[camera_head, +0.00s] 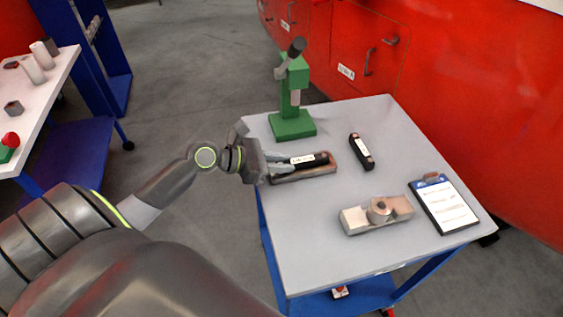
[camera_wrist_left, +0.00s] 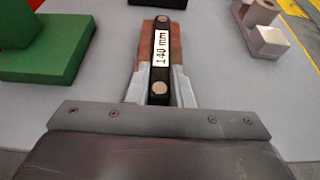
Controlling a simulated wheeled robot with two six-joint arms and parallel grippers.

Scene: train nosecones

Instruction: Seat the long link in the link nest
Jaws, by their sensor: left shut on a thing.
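The long link (camera_head: 317,159) is a black bar with a white label; in the left wrist view the link (camera_wrist_left: 161,70) reads 140 mm and has a round metal pin at each end. My right gripper is not in view.
A second, shorter black link (camera_head: 361,152) lies to the right on the grey table (camera_head: 330,245). A green press (camera_head: 293,95) stands behind. A metal-and-brown fixture (camera_head: 376,215) and a clipboard (camera_head: 444,205) are at the front right. The table's front left is clear.

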